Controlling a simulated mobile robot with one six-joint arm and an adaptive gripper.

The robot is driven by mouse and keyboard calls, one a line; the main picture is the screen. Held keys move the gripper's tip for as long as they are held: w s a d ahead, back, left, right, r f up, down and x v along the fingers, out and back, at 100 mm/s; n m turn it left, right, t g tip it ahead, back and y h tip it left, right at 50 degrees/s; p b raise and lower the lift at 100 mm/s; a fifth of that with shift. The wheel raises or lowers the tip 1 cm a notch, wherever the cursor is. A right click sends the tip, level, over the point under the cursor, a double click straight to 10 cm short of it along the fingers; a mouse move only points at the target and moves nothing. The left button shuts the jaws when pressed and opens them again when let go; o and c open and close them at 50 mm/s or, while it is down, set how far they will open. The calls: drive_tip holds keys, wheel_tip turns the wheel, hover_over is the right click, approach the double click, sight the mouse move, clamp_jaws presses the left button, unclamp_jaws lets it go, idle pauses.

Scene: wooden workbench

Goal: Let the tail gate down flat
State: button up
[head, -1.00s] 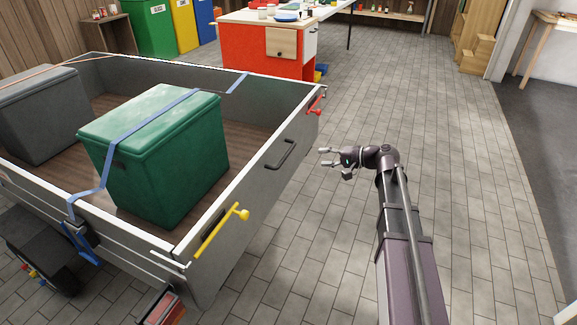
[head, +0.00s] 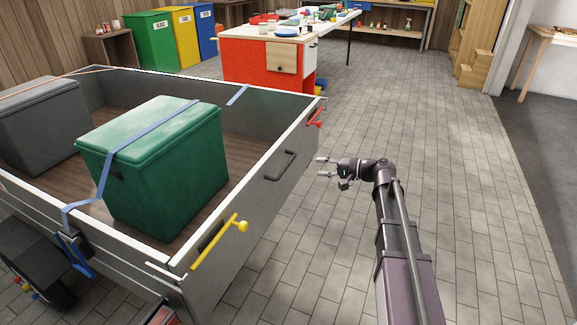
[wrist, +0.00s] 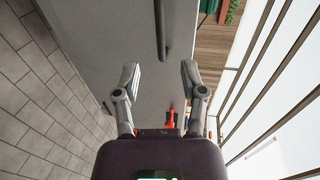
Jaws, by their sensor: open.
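The tail gate (head: 258,195) is a grey panel at the trailer's right end, standing upright. It has a dark bar handle (head: 281,166) near its middle, which also shows in the wrist view (wrist: 161,30). A yellow latch (head: 222,241) sits at its near end and a red latch (head: 316,117) at its far end. The red latch also shows in the wrist view (wrist: 170,117), between the finger bases. My gripper (head: 321,167) is open and empty, apart from the gate, to the right of the handle. In the wrist view my gripper (wrist: 160,70) has its fingers spread before the panel.
A green box (head: 150,165) under a blue strap (head: 140,143) and a grey box (head: 38,125) stand in the trailer bed. A red-fronted workbench (head: 243,62) stands behind. The tiled floor (head: 440,150) right of the gate is clear.

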sight(288, 163)
drive_tip(key=b+x, duration=0.2)
drive_tip(key=x, duration=1)
drive_tip(key=shift+a, duration=0.25)
clamp_jaws()
drive_tip(key=shift+d, duration=0.15)
drive_tip(key=shift+b, duration=0.3)
